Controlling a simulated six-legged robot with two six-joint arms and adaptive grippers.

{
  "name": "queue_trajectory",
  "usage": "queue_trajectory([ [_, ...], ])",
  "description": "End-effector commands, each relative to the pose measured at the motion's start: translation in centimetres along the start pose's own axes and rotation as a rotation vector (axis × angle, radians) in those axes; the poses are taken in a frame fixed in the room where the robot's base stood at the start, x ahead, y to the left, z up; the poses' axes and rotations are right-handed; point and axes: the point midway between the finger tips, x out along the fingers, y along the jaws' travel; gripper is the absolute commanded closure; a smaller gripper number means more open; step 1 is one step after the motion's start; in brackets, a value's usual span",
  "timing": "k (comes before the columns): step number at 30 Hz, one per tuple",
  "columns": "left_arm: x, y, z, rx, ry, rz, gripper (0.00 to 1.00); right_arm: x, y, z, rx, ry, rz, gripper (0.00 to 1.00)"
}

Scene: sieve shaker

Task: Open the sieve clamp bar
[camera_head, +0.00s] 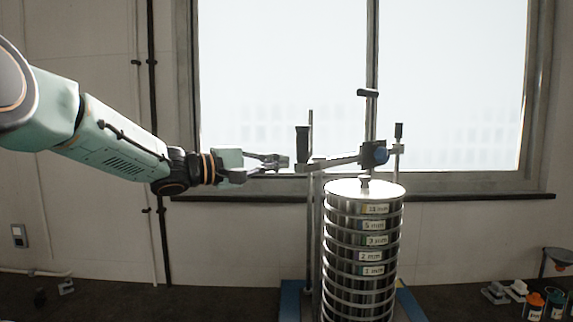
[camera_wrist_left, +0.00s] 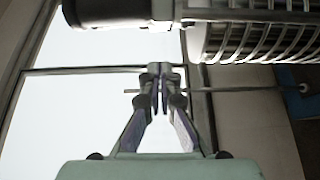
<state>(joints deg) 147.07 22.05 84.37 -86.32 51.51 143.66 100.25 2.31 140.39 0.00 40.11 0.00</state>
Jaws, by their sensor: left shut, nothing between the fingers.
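The clamp bar (camera_head: 335,161) is a grey bar above the sieve stack (camera_head: 362,240), with a black upright grip (camera_head: 302,138) at its left end and a dark blue clamp piece (camera_head: 375,154) at its right. The bar is apart from the lid of the stack. My left gripper (camera_head: 284,162) is shut and empty, just left of the grip, with its fingertips pointing at it. In the left wrist view the fingertips (camera_wrist_left: 160,76) are together, and the black grip (camera_wrist_left: 105,12) lies beyond them at the top. My right gripper is not in view.
The ribbed stack also shows at the upper right of the left wrist view (camera_wrist_left: 262,38). Upright rods (camera_head: 310,210) stand beside it on a blue base (camera_head: 291,302). A window (camera_head: 270,70) is behind. Small orange and blue containers (camera_head: 535,303) stand at the lower right.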

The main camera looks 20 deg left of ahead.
Motion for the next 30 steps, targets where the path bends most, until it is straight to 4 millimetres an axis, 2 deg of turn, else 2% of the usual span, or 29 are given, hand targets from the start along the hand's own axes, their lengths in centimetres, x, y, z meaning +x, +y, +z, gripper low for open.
queue_trajectory([
  [3,0.2,0.1,1.6,0.000,-0.002,0.001,1.00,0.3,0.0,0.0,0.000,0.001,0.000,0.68],
  [9,0.6,0.1,3.2,0.000,0.000,0.001,1.00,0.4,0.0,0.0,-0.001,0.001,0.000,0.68],
  [30,1.2,0.1,3.7,0.002,0.014,0.001,1.00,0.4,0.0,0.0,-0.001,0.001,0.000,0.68],
])
